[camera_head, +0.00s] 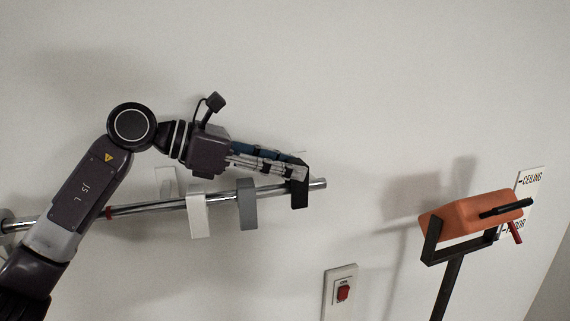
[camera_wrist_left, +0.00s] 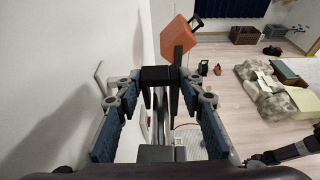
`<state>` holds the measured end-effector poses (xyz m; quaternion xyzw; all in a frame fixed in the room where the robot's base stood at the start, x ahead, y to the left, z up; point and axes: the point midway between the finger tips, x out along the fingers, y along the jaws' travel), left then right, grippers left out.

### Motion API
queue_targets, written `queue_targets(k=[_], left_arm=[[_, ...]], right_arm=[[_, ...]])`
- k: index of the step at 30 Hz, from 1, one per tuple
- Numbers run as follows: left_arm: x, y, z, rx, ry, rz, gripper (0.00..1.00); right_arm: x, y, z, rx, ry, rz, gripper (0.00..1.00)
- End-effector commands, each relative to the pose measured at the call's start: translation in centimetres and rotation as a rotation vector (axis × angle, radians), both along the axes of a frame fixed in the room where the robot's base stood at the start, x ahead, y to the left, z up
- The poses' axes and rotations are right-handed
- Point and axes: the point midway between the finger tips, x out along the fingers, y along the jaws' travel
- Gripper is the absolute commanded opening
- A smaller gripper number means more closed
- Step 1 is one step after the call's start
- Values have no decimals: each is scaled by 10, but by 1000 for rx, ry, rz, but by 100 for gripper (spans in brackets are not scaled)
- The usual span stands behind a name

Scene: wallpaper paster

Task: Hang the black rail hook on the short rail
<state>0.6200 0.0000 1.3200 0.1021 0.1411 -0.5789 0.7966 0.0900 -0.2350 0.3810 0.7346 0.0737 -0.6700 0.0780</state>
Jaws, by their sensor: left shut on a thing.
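The black rail hook (camera_head: 299,190) is at the right end of the metal rail (camera_head: 318,184), in front of it in the head view, with the rail's tip showing past it. I cannot tell whether it rests on the rail. My left gripper (camera_head: 298,170) is shut on the upper part of this hook. In the left wrist view the black hook (camera_wrist_left: 158,74) sits between the fingertips of my left gripper (camera_wrist_left: 158,84), and the rail (camera_wrist_left: 160,122) shows below it. My right gripper is not clearly seen; a dark jointed part shows at the lower right there.
A white hook (camera_head: 198,217) and a grey hook (camera_head: 247,205) hang on the rail left of the black one. An orange box-like device (camera_head: 470,211) on a dark stand is at right. A red switch (camera_head: 342,291) is on the wall below. Wall above is clear.

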Motion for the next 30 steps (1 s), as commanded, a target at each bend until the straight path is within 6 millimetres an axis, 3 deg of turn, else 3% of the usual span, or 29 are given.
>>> queue_targets(k=[30], left_arm=[[0,0,-27,1,1,-1,21]], right_arm=[[0,0,-20,0,0,0,40]])
